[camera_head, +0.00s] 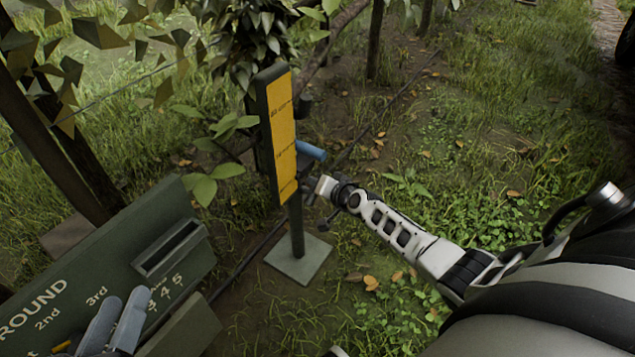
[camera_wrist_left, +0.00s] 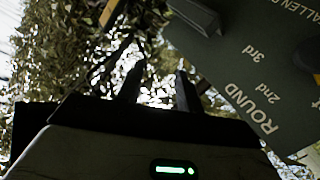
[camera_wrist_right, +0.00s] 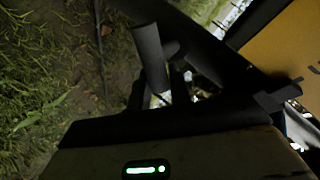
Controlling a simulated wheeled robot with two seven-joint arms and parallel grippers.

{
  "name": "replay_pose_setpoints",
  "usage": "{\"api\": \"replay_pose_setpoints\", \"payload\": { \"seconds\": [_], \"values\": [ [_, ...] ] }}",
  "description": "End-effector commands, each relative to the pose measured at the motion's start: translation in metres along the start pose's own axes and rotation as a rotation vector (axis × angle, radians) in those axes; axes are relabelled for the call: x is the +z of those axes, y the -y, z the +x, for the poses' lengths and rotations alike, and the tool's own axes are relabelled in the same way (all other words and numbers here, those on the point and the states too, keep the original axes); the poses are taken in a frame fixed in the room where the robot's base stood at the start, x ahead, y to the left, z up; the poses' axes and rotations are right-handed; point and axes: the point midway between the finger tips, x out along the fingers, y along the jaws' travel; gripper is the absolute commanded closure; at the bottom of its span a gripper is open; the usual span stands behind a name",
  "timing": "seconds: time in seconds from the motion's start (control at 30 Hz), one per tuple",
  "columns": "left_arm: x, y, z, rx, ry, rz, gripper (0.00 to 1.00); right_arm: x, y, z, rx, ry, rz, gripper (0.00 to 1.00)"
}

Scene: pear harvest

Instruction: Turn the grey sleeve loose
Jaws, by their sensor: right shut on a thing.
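The grey sleeve, a blue-grey cylinder (camera_head: 310,150), sticks out from the post with the yellow panel (camera_head: 284,135). In the right wrist view, the sleeve (camera_wrist_right: 149,48) runs down towards the fingertips. My right gripper (camera_head: 316,188) comes in from the right, close beside the post and just below the sleeve's outer end. Its fingers (camera_wrist_right: 160,90) are shut on the sleeve, though the contact is dark and partly hidden. My left gripper (camera_wrist_left: 158,78) shows in its own wrist view with two fingers apart and nothing between them. I cannot make it out clearly in the head view.
A green board (camera_head: 110,262) with a slot and painted words stands at lower left. The post stands on a square base plate (camera_head: 298,260). Leafy branches hang behind the post. Grass to the right is open.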

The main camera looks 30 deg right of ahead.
Motion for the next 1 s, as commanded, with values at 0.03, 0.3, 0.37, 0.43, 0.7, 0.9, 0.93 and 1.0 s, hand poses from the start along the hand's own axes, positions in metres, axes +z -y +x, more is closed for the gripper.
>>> {"api": "replay_pose_setpoints", "payload": {
  "seconds": [0.03,0.3,0.37,0.43,0.7,0.9,0.93,1.0],
  "values": [
    [0.002,0.001,0.0,0.004,-0.004,-0.005,0.64,0.0,-0.003,0.001,0.001,0.026,0.035,1.0],
    [0.005,-0.001,0.001,0.036,-0.029,-0.059,0.64,0.003,-0.01,0.006,0.0,0.165,0.249,1.0],
    [-0.008,-0.004,0.003,0.05,-0.083,-0.024,0.64,0.003,-0.011,0.007,0.0,0.194,0.292,1.0],
    [-0.022,-0.004,0.006,0.064,-0.144,0.041,0.64,0.004,-0.011,0.008,-0.001,0.226,0.34,1.0],
    [-0.044,-0.006,0.009,0.086,-0.275,0.186,0.64,0.006,-0.014,0.009,-0.001,0.321,0.482,1.0],
    [-0.054,-0.008,0.009,0.097,-0.33,0.244,0.64,0.006,-0.015,0.01,0.0,0.36,0.539,1.0],
    [-0.054,-0.008,0.009,0.098,-0.335,0.249,0.64,0.006,-0.015,0.01,0.0,0.364,0.544,1.0],
    [-0.056,-0.009,0.009,0.1,-0.344,0.26,0.64,0.006,-0.015,0.01,0.0,0.369,0.554,1.0]
  ]
}}
